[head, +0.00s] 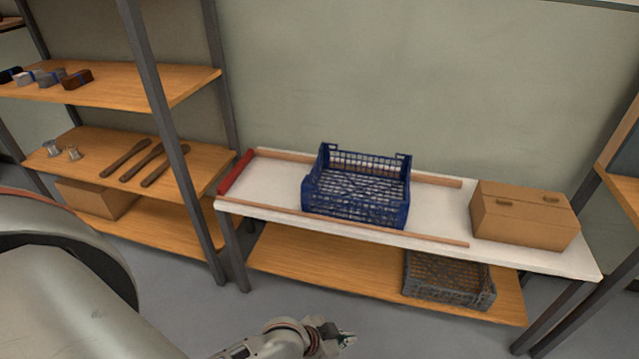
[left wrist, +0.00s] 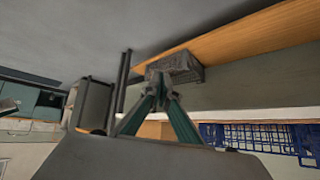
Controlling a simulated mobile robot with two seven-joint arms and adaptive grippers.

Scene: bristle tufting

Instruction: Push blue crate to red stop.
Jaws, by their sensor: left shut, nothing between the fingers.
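The blue crate (head: 357,187) stands upright on the white table (head: 425,240), between two wooden rails. The red stop (head: 236,172) is a bar across the left end of the rails. A clear stretch of table separates it from the crate. My left gripper (head: 344,338) is low in front of the table, well apart from the crate, and shut with nothing in it. In the left wrist view its fingers (left wrist: 160,92) meet at the tips, and the blue crate (left wrist: 262,135) shows at the right. My right gripper is not in view.
A cardboard box (head: 524,215) stands on the table's right end. A grey crate (head: 449,279) sits on the lower shelf. The front rail (head: 340,222) runs along the table's front edge. A shelf unit (head: 150,85) stands left.

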